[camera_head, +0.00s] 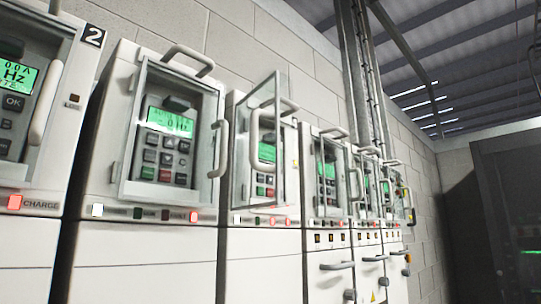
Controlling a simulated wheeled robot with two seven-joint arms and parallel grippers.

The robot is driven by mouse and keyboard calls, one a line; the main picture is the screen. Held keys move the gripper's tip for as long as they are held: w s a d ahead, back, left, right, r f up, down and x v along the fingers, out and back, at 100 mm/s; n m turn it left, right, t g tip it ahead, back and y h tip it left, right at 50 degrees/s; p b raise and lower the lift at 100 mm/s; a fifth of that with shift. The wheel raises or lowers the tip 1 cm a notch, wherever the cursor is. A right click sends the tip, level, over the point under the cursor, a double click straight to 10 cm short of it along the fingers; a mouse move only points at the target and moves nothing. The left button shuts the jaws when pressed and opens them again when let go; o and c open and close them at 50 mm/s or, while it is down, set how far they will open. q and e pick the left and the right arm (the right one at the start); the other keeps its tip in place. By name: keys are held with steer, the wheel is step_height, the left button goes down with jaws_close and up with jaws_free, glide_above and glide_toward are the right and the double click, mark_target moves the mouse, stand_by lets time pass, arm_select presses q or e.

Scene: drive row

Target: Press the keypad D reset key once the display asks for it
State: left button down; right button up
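A row of grey drive cabinets with keypads runs from the left edge back to the right. I cannot read which keypad is D. The nearest keypad (13,102) is cut off by the left edge; its green display shows "Hz" and an OK key is below. The second keypad (165,160) sits behind a clear cover, with a lit green display (170,122) ending in "0Hz" and several dark keys, one green and one red. The third keypad (265,178) is partly behind a glass door. Farther keypads (326,178) are too small to read. Neither gripper is in view.
The third cabinet's glass door (263,105) stands out from its face. Handles jut out, such as the second cover's handle (218,150). A red CHARGE lamp (14,202) is lit at left. A dark cabinet (505,215) stands at right; a block wall is behind.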

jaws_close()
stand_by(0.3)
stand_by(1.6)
